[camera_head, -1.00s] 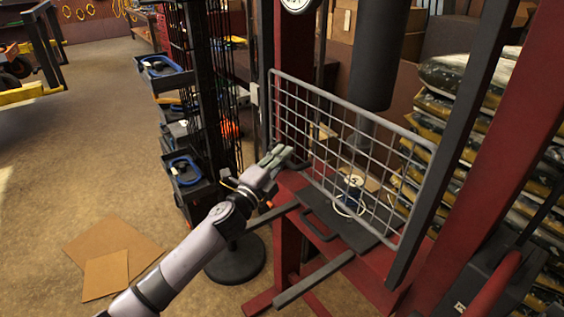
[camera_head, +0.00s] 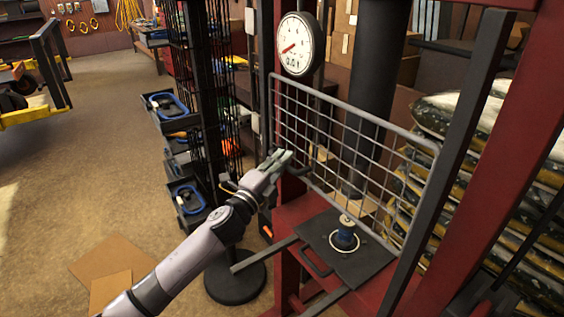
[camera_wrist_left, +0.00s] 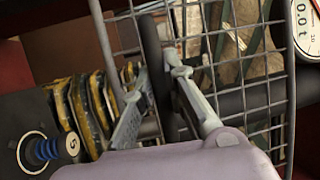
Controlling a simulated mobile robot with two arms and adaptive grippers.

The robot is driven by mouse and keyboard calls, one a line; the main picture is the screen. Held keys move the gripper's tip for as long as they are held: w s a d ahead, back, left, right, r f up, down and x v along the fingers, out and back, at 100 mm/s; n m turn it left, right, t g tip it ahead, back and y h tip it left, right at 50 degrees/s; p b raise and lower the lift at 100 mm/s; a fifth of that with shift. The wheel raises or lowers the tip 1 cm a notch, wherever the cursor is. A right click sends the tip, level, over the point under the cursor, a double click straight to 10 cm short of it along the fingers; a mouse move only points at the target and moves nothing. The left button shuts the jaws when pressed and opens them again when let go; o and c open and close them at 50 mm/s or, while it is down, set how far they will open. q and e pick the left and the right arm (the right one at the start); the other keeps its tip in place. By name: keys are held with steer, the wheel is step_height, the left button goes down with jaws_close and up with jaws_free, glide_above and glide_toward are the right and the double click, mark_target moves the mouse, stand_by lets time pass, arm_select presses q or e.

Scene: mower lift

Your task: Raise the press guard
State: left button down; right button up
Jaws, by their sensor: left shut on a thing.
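The press guard (camera_head: 350,109) is a grey wire-mesh panel in a tube frame, standing across the front of the red press (camera_head: 289,237). Its lower edge is above the press bed, so a blue and pale spool-like part (camera_head: 344,238) on the dark plate (camera_head: 372,262) shows below it. My left gripper (camera_head: 283,159) is at the guard's lower left and shut on its dark handle. In the left wrist view the dark handle (camera_wrist_left: 150,35) runs between the fingers (camera_wrist_left: 158,92), with the mesh behind. My right gripper is not seen.
A round dial gauge (camera_head: 300,44) hangs above the guard's left end. Stacked bags (camera_head: 500,165) are at the right. Open floor lies at the left.

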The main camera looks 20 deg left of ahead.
arm_select(q)
steer(key=shift+r, duration=0.25)
steer(key=c, duration=1.7)
jaws_free()
steer(key=shift+f, duration=0.1)
steer(key=shift+o, duration=0.5)
steer(key=shift+f, duration=0.1)
steer(key=v, duration=1.2)
